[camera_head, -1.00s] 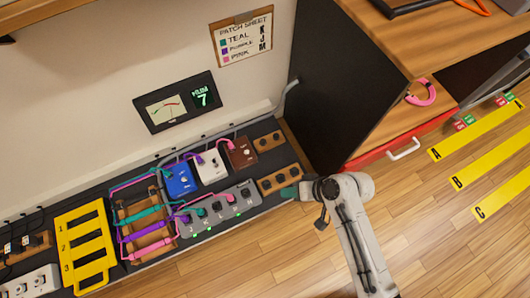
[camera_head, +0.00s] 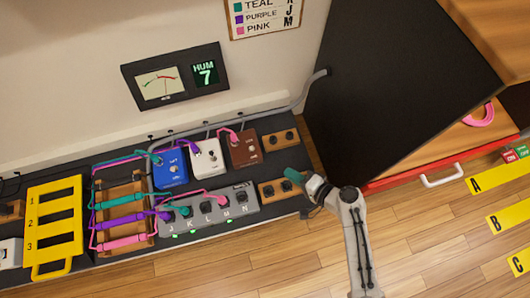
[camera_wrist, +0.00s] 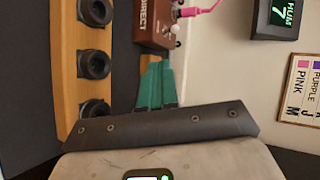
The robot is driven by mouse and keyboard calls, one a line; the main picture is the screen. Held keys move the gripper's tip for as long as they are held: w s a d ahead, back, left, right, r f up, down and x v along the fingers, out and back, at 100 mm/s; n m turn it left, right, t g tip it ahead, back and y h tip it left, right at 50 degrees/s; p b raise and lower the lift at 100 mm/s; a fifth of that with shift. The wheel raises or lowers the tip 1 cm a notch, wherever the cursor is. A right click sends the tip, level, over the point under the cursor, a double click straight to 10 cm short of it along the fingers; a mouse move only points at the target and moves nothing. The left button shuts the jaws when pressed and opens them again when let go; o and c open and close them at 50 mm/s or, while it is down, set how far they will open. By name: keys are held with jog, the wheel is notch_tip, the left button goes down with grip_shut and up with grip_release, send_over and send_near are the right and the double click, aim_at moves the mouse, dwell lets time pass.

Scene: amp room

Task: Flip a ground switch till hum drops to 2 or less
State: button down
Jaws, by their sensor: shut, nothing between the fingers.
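The hum display (camera_head: 206,74) reads 7 on the wall, beside a needle meter (camera_head: 160,84); the display also shows in the wrist view (camera_wrist: 285,14). A blue box (camera_head: 171,169), a white box (camera_head: 206,159) and a brown box (camera_head: 244,149) stand in a row on the bench. The brown box (camera_wrist: 152,28) shows a small pale toggle and a pink plug in the wrist view. My gripper (camera_head: 290,174) has teal fingers, shut and empty. Its fingertips (camera_wrist: 158,62) point toward the brown box, apparently just short of it. Toggle positions are unclear.
A grey strip lettered J to N (camera_head: 240,209) holds coloured plugs, beside a wooden rack (camera_head: 123,178) of coloured cables. A yellow frame (camera_head: 55,200) lies left. Wooden socket blocks (camera_head: 280,140) flank my gripper. A large black panel (camera_head: 385,85) stands right. Open floor lies in front.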

jog(key=b, duration=0.5)
send_near(254, 150)
jog(key=f, duration=0.1)
jog(key=w+a+f, duration=0.1)
jog(key=f, duration=0.2)
jog(key=shift+w+a+f, duration=0.1)
jog(key=shift+w+a, duration=0.15)
jog(key=shift+a, duration=0.05)
jog(key=shift+w+a+r, duration=0.2)
jog(key=shift+w+a, duration=0.15)
jog(key=shift+a, duration=0.1)
jog(key=shift+w+a+r, duration=0.2)
jog(key=shift+w+a, duration=0.2)
jog(key=shift+a, duration=0.05)
jog(key=shift+w+a+r, duration=0.1)
jog(key=shift+w+a, duration=0.35)
jog(key=shift+a, duration=0.05)
jog(key=shift+r, duration=0.1)
jog(key=shift+w+r+p, duration=0.1)
jog(key=shift+r+p, duration=0.1)
jog(key=shift+p, duration=0.55)
jog(key=shift+f+g, duration=0.1)
jog(key=shift+g, duration=0.2)
